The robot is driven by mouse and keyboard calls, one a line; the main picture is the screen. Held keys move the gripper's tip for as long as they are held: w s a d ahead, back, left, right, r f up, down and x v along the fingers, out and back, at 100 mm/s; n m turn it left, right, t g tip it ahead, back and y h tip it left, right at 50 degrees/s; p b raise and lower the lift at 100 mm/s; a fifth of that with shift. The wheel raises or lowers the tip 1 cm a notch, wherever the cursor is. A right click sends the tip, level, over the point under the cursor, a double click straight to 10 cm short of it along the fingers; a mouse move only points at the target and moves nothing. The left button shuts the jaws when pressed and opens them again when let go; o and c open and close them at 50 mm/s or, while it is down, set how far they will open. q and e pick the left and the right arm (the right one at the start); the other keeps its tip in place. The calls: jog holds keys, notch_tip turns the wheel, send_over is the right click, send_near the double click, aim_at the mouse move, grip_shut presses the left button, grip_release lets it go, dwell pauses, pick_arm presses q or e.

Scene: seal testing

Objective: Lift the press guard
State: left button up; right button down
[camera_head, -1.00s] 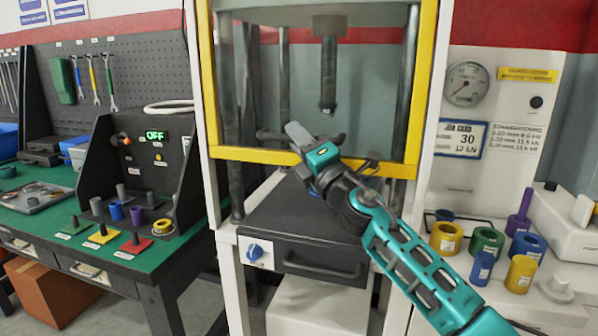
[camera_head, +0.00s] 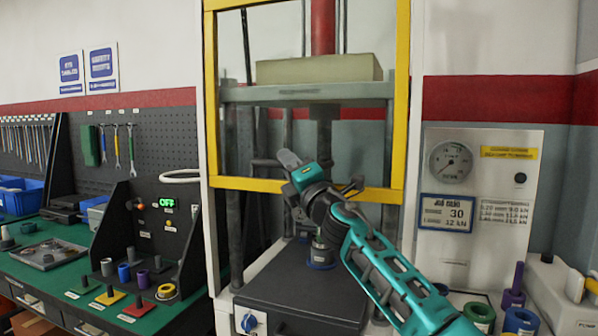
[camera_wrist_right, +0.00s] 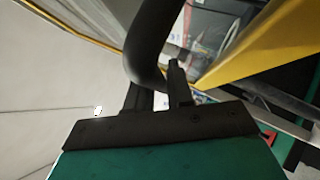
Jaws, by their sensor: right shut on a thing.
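The press guard (camera_head: 240,184) is a yellow frame with a clear pane on the front of the press. Its lower bar hangs well above the dark press bed (camera_head: 300,298), with an open gap below. My right gripper (camera_head: 292,165) is at the guard's dark handle (camera_head: 266,162) on the lower bar. In the right wrist view the black curved handle (camera_wrist_right: 147,50) passes between the fingers of my right gripper (camera_wrist_right: 157,95), which is shut on it. The yellow frame (camera_wrist_right: 240,52) shows beside it. My left gripper is not in view.
A metal cylinder with a blue ring (camera_head: 321,257) stands on the bed under the guard. The green bench (camera_head: 70,268) at left holds a black control box reading OFF (camera_head: 165,203) and several coloured parts. A gauge panel (camera_head: 470,195) and coloured rings (camera_head: 479,314) are at right.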

jog(key=shift+r, duration=0.3)
jog(key=c, duration=1.1)
grip_release()
jog(key=shift+s+d+f+p, duration=0.15)
jog(key=shift+s+d+p, duration=0.25)
jog(key=shift+p, duration=0.1)
jog(key=shift+a+p+v, duration=0.2)
jog(key=shift+p+v, duration=0.35)
jog(key=shift+v, duration=5.35)
